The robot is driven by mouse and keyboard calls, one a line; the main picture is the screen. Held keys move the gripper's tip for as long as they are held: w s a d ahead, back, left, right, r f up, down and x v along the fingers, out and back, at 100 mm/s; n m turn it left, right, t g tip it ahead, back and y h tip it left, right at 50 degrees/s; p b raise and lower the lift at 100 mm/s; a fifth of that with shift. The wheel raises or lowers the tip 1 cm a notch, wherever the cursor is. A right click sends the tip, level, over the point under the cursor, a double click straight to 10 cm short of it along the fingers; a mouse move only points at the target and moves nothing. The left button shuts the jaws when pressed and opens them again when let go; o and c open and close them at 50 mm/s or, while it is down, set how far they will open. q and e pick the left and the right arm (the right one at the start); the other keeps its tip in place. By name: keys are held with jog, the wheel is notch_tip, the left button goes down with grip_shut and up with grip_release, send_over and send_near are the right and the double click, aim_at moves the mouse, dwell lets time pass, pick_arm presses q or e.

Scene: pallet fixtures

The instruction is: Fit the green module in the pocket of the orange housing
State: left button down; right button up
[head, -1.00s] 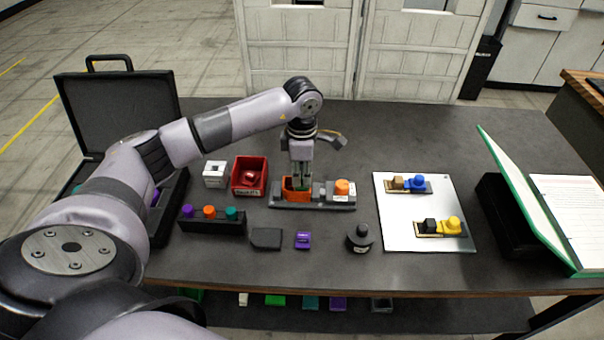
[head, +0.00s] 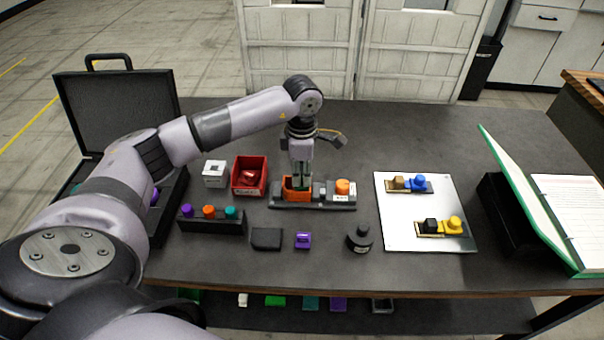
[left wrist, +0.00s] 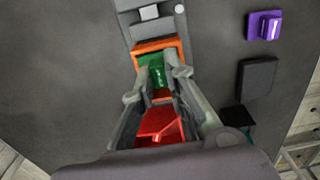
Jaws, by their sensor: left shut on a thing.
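The orange housing (head: 287,190) sits on a dark grey pallet fixture (head: 318,206) near the middle of the table. My left gripper (head: 302,185) points straight down over the housing, shut on the green module. In the left wrist view the green module (left wrist: 150,76) shows between the fingertips, inside the outline of the orange housing's rim (left wrist: 158,44). The module's lower part is hidden, so I cannot tell how deep it sits in the pocket. My right gripper is not in view.
An orange knob (head: 343,187) stands at the fixture's right end. A red bin (head: 249,176) and a white block (head: 214,174) are left of the fixture. In front lie a button strip (head: 212,223), a purple block (head: 303,240) and a black knob piece (head: 360,239).

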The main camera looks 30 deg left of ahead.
pick_arm(q)
jog(key=shift+f+b, duration=0.4)
jog(key=shift+f, duration=0.05)
dwell(0.4)
jog(key=c, duration=1.5)
grip_release()
jog(key=shift+c, duration=0.2)
jog(key=shift+c, duration=0.3)
jog(key=shift+c, duration=0.9)
jog(key=shift+r, duration=0.15)
jog(key=shift+r+p, duration=0.6)
jog(key=shift+r, duration=0.15)
jog(key=shift+r+p, duration=1.75)
jog(key=shift+r, duration=1.4)
